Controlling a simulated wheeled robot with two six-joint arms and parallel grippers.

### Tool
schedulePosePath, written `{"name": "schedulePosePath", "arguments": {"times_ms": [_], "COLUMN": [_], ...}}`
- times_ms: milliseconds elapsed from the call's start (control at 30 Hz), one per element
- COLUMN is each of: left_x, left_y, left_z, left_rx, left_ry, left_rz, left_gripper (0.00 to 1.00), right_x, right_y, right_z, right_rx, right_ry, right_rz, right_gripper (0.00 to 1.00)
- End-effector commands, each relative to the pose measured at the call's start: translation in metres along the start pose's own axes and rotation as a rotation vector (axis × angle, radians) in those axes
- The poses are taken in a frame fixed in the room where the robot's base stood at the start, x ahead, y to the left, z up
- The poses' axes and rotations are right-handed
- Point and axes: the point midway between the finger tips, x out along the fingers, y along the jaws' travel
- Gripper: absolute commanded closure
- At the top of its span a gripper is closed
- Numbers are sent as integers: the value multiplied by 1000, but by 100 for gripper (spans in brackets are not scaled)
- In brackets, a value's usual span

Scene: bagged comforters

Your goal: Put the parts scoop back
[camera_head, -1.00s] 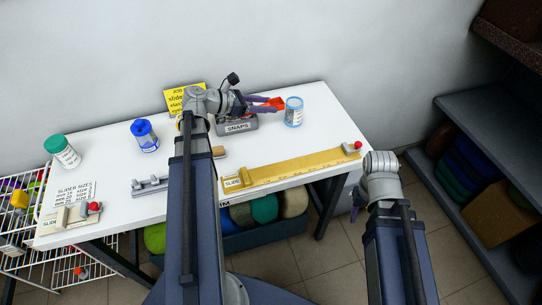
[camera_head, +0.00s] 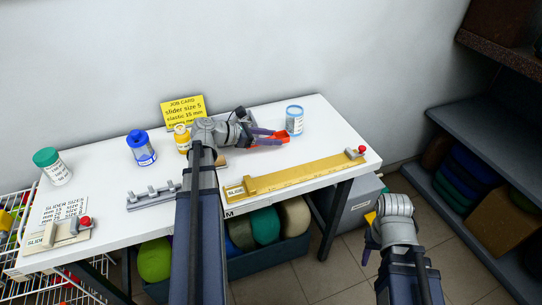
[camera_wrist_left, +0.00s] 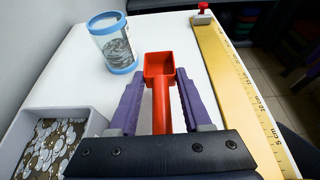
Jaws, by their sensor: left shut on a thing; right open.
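My left gripper (camera_head: 268,138) is shut on the red parts scoop (camera_head: 279,136) over the white table. In the left wrist view my left gripper (camera_wrist_left: 161,100) has its purple fingers on both sides of the handle of the red scoop (camera_wrist_left: 159,66), its square cup pointing away. The cup looks empty. A grey bin of snaps (camera_wrist_left: 97,122) is to the left of the scoop in the wrist view; my arm mostly hides it in the head view. My right gripper (camera_head: 368,252) is open, low beyond the table's right side, partly hidden by its own wrist.
A clear jar with blue rims (camera_head: 294,120) stands behind the scoop, apart from it. A yellow ruler gauge (camera_head: 305,173) lies along the front edge. A blue jar (camera_head: 141,148), a yellow bottle (camera_head: 182,138) and a job card (camera_head: 184,111) are further left.

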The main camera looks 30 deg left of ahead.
Motion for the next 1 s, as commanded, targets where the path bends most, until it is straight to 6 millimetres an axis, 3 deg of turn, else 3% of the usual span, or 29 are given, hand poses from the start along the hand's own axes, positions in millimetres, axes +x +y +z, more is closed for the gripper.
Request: {"name": "schedulePosePath", "arguments": {"times_ms": [33, 267, 567, 1000], "left_x": [3, 4, 17, 19], "left_y": [0, 0, 0, 0], "left_z": [-7, -10, -41, -44], "left_rx": [0, 0, 0, 0], "left_ry": [0, 0, 0, 0], "left_rz": [0, 0, 0, 0], "left_gripper": [100, 100, 100, 100], "right_x": [8, 10, 44, 48], "right_y": [-1, -1, -4, -5], "right_z": [0, -1, -3, -3], "right_rx": [0, 0, 0, 0], "right_ry": [0, 0, 0, 0], "right_rz": [0, 0, 0, 0], "right_gripper": [50, 50, 50, 50]}}
